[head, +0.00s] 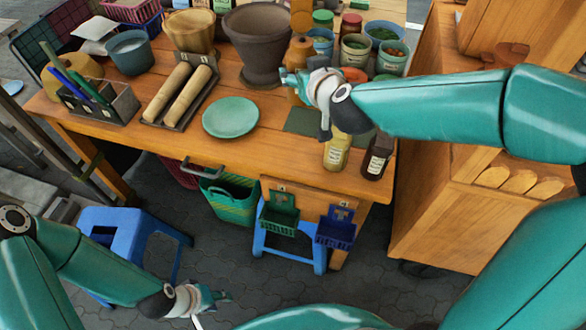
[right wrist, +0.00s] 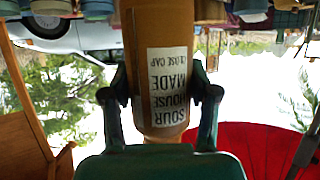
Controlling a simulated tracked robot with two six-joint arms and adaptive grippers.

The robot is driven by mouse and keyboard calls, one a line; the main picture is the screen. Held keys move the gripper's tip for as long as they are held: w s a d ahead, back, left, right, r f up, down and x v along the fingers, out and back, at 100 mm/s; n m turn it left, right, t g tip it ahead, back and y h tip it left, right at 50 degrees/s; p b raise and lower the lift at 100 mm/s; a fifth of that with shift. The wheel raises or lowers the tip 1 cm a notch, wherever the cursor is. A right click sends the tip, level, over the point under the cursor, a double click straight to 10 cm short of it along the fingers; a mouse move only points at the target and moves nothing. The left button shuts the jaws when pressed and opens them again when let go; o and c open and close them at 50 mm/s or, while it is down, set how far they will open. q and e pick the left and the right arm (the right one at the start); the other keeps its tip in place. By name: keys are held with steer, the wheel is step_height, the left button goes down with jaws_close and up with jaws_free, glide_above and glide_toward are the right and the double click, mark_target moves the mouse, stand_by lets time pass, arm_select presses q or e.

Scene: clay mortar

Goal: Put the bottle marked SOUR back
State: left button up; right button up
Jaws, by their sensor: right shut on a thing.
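My right gripper (head: 292,86) is over the back right of the wooden table. In the right wrist view my right gripper (right wrist: 165,100) is shut on the SOUR bottle (right wrist: 152,45), a brown bottle with a white label, upside down in that view. The SOUR bottle (head: 299,52) also shows upright in the head view, partly hidden by the gripper; whether its base touches the table is unclear. A yellow bottle (head: 337,152) and a dark bottle (head: 377,158) stand at the front right edge. My left gripper (head: 218,297) is low, in front of the table; its finger opening is unclear.
The wooden table (head: 180,140) holds a green plate (head: 230,117), a dark mortar (head: 258,48), a tray with two rolls (head: 180,92) and several small tubs at the back right. A dark green mat (head: 302,121) lies near the right gripper. A wooden cabinet (head: 425,215) stands right.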

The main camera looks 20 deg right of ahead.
steer(key=shift+s+a+r+y+b, duration=0.3)
steer(key=shift+a+r+y+b, duration=0.1)
steer(key=shift+a+r, duration=0.1)
steer(key=shift+f+n+b, duration=0.3)
steer(key=shift+b, duration=0.1)
steer(key=shift+f+b, duration=5.7)
steer(key=shift+f, duration=3.8)
arm_select(q)
step_height(320, 180, down, 14)
arm_select(e)
steer(key=shift+r, duration=0.1)
arm_select(q)
steer(key=shift+r, duration=0.1)
arm_select(e)
steer(key=o, duration=0.8)
steer(key=shift+s+f, duration=0.1)
steer(key=shift+f, duration=0.15)
steer(key=shift+o, duration=0.8)
